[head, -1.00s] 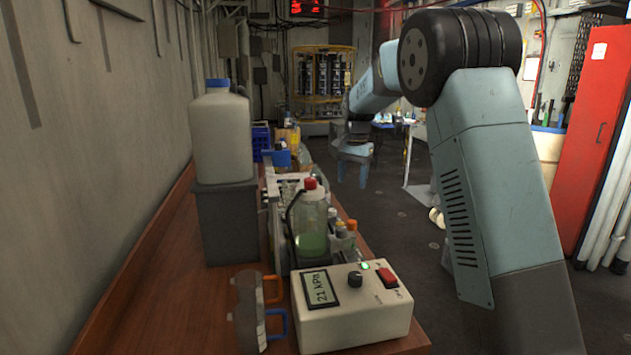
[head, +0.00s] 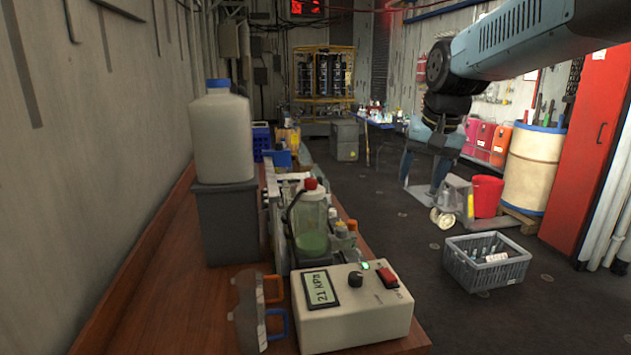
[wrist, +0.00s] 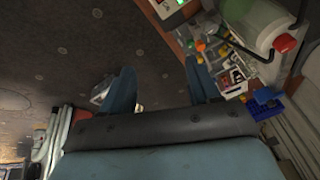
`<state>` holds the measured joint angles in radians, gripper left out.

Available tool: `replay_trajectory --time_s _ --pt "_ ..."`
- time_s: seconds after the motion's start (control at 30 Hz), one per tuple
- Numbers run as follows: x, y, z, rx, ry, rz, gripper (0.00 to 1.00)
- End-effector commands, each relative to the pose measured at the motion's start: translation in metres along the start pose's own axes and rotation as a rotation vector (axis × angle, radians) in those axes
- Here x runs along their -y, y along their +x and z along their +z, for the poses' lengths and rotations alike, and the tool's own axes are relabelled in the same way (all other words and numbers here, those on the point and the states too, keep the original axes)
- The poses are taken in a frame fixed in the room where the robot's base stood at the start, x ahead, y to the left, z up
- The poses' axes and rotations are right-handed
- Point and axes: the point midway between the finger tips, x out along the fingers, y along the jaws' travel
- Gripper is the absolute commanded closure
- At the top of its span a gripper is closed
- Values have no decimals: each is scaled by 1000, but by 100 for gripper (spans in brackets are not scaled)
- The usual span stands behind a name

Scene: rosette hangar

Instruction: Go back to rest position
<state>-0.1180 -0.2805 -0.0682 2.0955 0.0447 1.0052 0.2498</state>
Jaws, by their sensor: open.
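My gripper (head: 424,172) hangs at the right of the head view, pointing down above the floor and clear of the bench. In the wrist view my gripper (wrist: 160,86) shows two blue fingers spread wide apart. Nothing is held between them. My blue-grey arm reaches in from the upper right of the head view.
A wooden bench (head: 152,300) runs along the left wall. It bears a white pump box (head: 350,318), a bottle of green liquid (head: 311,225) and a large jug (head: 221,135). A grey crate (head: 486,262) and a red bucket (head: 487,195) stand on the floor.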

Motion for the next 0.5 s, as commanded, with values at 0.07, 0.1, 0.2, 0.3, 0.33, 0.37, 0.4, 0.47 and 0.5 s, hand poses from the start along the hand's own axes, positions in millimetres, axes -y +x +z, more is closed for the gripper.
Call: replay_trajectory --time_s 0.07,0.1,0.2,0.3,0.33,0.37,0.4,0.47,0.5 --pt "-10 -8 23 -25 -26 0 39" --pt "-15 -10 34 -35 -41 1 39" --pt "-25 -15 61 -64 -77 5 39" --pt "-35 -16 88 -91 -113 11 39" --pt "-38 -17 96 -101 -124 13 39" --pt "-41 -16 104 -109 -135 16 39" --pt "-45 -16 115 -120 -148 20 39" --pt "-50 -15 129 -135 -169 26 39" --pt "-53 -14 138 -144 -181 31 39"
